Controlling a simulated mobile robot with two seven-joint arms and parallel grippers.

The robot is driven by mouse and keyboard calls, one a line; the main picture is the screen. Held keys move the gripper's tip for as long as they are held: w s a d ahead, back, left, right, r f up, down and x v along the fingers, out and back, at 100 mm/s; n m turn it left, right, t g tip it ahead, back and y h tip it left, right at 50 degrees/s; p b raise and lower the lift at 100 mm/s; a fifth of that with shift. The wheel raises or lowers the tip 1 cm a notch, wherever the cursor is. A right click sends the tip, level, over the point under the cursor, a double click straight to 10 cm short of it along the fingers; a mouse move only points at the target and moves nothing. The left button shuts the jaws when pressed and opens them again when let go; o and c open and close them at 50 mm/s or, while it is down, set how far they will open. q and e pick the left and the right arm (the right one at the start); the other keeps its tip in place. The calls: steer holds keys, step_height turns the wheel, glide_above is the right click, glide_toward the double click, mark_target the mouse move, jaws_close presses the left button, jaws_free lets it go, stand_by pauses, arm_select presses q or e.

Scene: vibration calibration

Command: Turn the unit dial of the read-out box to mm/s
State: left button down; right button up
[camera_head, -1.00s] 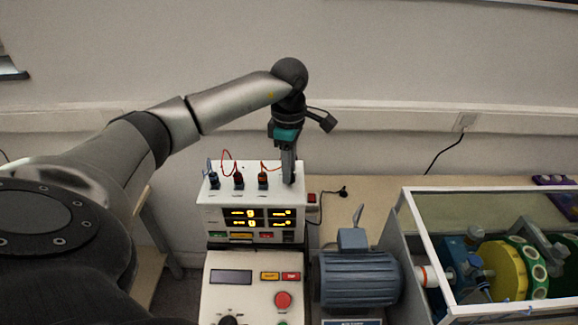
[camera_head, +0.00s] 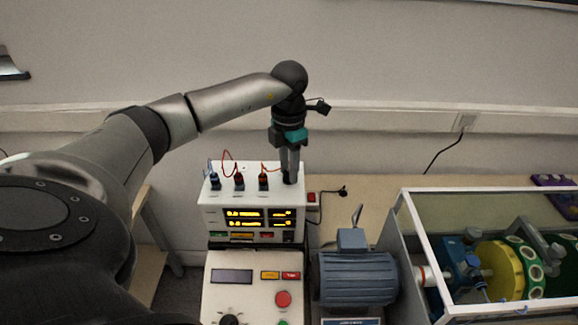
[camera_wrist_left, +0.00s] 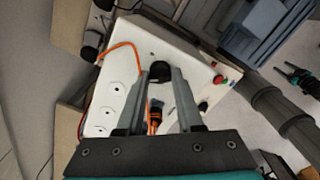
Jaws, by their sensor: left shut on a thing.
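The white read-out box (camera_head: 212,216) stands left of centre in the head view, with lit yellow displays on its front. Its top also shows in the wrist view (camera_wrist_left: 105,108). My left gripper (camera_head: 290,180) points straight down at the right end of the box top. It is shut on a small dark dial (camera_wrist_left: 160,71), seen between the fingertips in the wrist view. The dial is mostly hidden by the fingers in the head view, and I cannot read its marking. My right gripper is not in view.
Plugs with red and orange leads (camera_head: 238,181) stand on the box top left of my gripper. A control panel (camera_head: 232,295) with a red button is in front. A blue-grey motor (camera_head: 355,278) and a framed enclosure (camera_head: 408,250) stand to the right.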

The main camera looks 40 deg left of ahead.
arm_select(q)
steer(key=shift+n, duration=0.6)
steer(key=c, duration=0.5)
jaws_free()
steer(key=shift+c, duration=0.2)
step_height(320, 180, up, 15)
steer(key=shift+r+b, duration=0.15)
steer(key=shift+b, duration=0.2)
